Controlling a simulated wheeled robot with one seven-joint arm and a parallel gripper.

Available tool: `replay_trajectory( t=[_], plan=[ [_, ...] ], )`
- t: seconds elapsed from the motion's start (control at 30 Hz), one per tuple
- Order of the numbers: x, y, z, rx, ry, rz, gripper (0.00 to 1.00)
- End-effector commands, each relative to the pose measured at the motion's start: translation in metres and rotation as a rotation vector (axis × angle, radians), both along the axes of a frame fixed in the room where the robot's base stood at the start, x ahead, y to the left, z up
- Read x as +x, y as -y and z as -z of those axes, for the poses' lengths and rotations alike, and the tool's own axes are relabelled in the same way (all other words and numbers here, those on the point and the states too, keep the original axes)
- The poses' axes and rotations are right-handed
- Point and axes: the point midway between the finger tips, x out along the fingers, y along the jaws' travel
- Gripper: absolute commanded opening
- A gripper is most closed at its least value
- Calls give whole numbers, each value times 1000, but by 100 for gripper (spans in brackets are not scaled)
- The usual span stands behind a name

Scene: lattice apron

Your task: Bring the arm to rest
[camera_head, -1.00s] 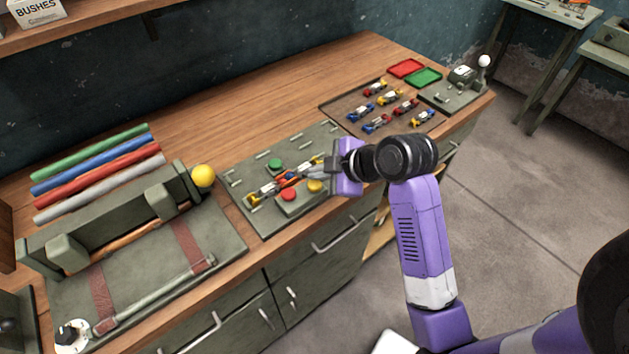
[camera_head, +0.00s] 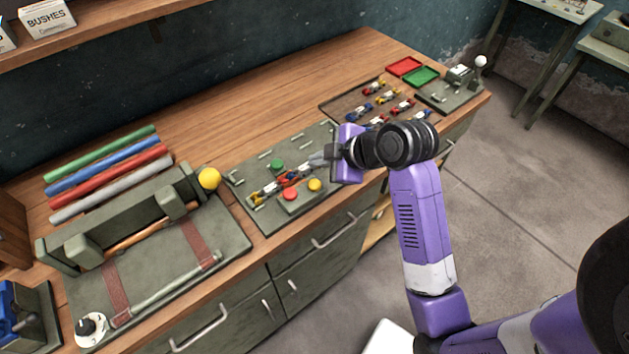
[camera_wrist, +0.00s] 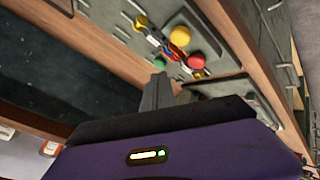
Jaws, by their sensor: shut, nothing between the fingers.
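My purple arm reaches over the front of the workbench (camera_head: 255,105). My gripper (camera_head: 314,162) is shut and empty. In the head view it is above the right part of a grey-green fixture board (camera_head: 262,222), just right of a row of small coloured parts (camera_head: 284,181) on that board. The wrist view shows the closed fingers (camera_wrist: 158,85) in front of the purple gripper body, with the board's red button (camera_wrist: 196,61), yellow button (camera_wrist: 182,37) and coloured parts (camera_wrist: 158,36) beyond them. I cannot tell the exact gap between fingertips and board.
A tray of several coloured parts (camera_head: 403,107) lies behind my gripper, with red (camera_head: 404,66) and green (camera_head: 422,76) trays beyond. A yellow ball (camera_head: 209,179) tops a fixture at left, near coloured rods (camera_head: 108,172). The bench's back middle is clear.

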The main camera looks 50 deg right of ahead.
Motion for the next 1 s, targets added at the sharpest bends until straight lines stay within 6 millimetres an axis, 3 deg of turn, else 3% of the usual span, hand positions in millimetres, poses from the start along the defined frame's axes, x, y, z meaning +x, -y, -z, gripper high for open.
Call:
replay_trajectory(
  t=[0.63, 0.87, 1.0],
  plan=[
    [1, 1, -2, 19, 10, 25, 0],
    [25, 39, -49, 82, 273, 295, 0],
    [19, 39, -56, 154, 447, 442, 0]
  ],
)
